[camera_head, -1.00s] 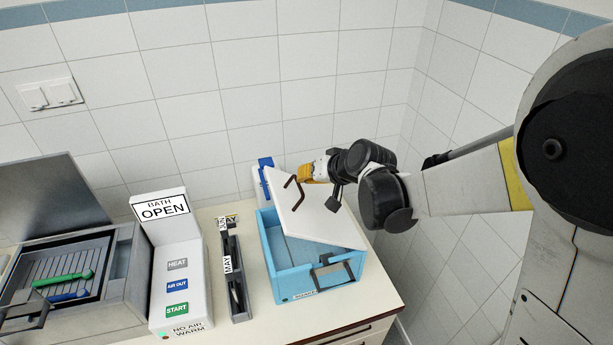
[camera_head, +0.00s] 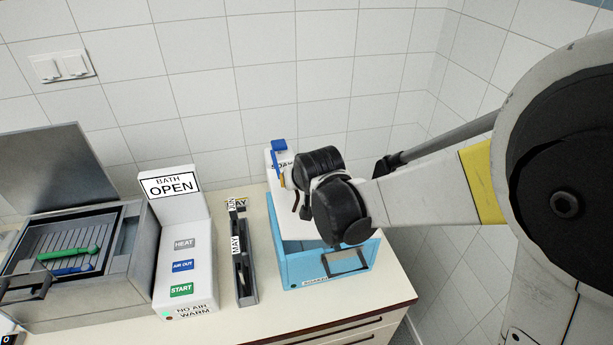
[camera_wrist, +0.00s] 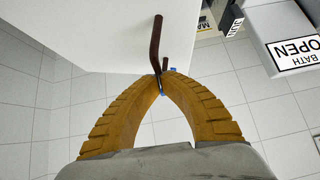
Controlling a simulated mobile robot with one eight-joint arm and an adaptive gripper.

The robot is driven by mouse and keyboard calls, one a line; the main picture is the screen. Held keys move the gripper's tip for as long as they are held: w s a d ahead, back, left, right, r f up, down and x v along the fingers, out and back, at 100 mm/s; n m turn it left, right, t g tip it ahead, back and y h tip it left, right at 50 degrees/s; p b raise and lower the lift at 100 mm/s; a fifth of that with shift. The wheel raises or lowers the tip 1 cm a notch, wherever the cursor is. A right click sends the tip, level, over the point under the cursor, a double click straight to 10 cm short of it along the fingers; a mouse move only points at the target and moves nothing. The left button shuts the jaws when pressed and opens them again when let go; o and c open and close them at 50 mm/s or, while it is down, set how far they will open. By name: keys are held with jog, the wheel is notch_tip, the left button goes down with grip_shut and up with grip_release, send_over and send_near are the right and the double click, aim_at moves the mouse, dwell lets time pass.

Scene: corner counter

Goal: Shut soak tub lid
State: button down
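The blue soak tub (camera_head: 300,270) stands at the right end of the counter, its dark front handle (camera_head: 346,262) facing me. Its white lid (camera_head: 289,222) is tilted up over the tub, with a gap above the front wall; my arm hides much of it. In the wrist view the lid (camera_wrist: 80,30) fills the upper left, with its brown handle (camera_wrist: 155,42) jutting out. My gripper (camera_wrist: 160,77) has yellow fingers whose tips come together at the handle's near end. I cannot tell whether they hold or only touch it. In the head view the fingers are mostly hidden behind my wrist.
A blue-topped piece (camera_head: 279,147) stands behind the tub by a white sign. Left of the tub are a dark narrow holder (camera_head: 245,275), a white control box (camera_head: 183,245) reading BATH OPEN, and an open grey metal bath (camera_head: 110,275). Tiled walls close off the corner.

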aim_at(286, 198)
jog(key=shift+n+h, duration=0.4)
jog(key=shift+h, duration=0.2)
jog(key=f+b, duration=0.1)
jog(key=a+f, duration=0.1)
jog(key=a+f+b, duration=0.1)
jog(key=f, duration=0.1)
jog(key=shift+s+f+b, duration=0.1)
jog(key=shift+s+b, duration=0.2)
jog(key=shift+b, duration=0.05)
jog(key=shift+a+f+b, duration=0.35)
jog(key=shift+f+b, duration=0.4)
jog(key=shift+f, duration=0.15)
